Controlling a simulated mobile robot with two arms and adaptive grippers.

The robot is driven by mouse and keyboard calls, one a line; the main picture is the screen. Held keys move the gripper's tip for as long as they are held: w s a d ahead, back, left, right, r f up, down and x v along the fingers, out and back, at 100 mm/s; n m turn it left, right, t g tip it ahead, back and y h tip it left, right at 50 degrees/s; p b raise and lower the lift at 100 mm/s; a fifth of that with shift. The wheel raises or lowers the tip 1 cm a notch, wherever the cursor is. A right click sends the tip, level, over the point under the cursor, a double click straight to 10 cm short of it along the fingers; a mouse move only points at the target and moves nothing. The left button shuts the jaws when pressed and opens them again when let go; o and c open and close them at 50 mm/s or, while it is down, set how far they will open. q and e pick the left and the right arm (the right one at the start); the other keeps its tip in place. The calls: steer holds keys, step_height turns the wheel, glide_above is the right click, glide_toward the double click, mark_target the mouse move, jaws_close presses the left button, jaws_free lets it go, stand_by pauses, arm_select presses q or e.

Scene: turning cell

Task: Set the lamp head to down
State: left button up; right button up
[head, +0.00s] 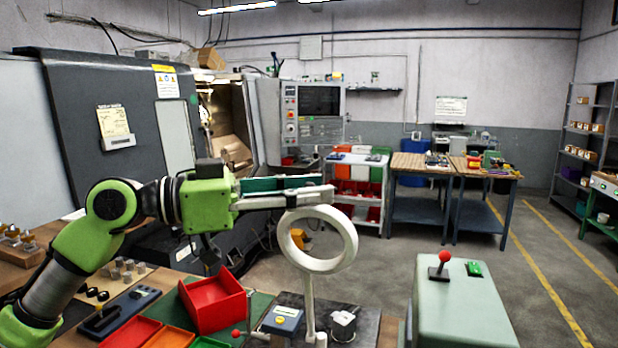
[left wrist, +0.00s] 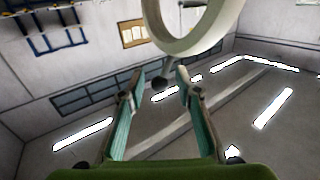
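The lamp head is a white ring (head: 316,266) on a thin pale post (head: 309,300) at the bench's front. In the head view its round opening faces me, slightly turned. My left gripper (head: 328,190) reaches in from the left, its fingers level with the ring's upper rim. In the left wrist view, the ring (left wrist: 188,45) fills the top, and the gripper (left wrist: 160,75) is open with teal pads apart. My right gripper is not in view.
A red bin (head: 212,302) stands on the bench below the left arm, among shallow trays. A pale green cabinet (head: 465,310) with a red ball lever (head: 444,262) is right of the lamp. A lathe (head: 90,120) stands behind. The floor to the right is open.

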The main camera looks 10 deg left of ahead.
arm_select(q)
steer(key=shift+d, duration=0.1)
steer(key=shift+w, duration=0.1)
jaws_close()
steer(key=shift+w+d+r, duration=0.15)
steer(key=shift+w+r, duration=0.1)
steer(key=shift+w, duration=0.25)
steer(key=w+d+f+p, duration=0.1)
steer(key=w+d+p, duration=0.1)
steer(key=w, duration=0.8)
steer(key=w+d+f+p, duration=0.1)
steer(key=w+d, duration=0.1)
steer(key=w, duration=0.7)
steer(key=shift+w+f+p, duration=0.15)
steer(key=shift+w+p, duration=0.2)
steer(key=shift+w, duration=0.05)
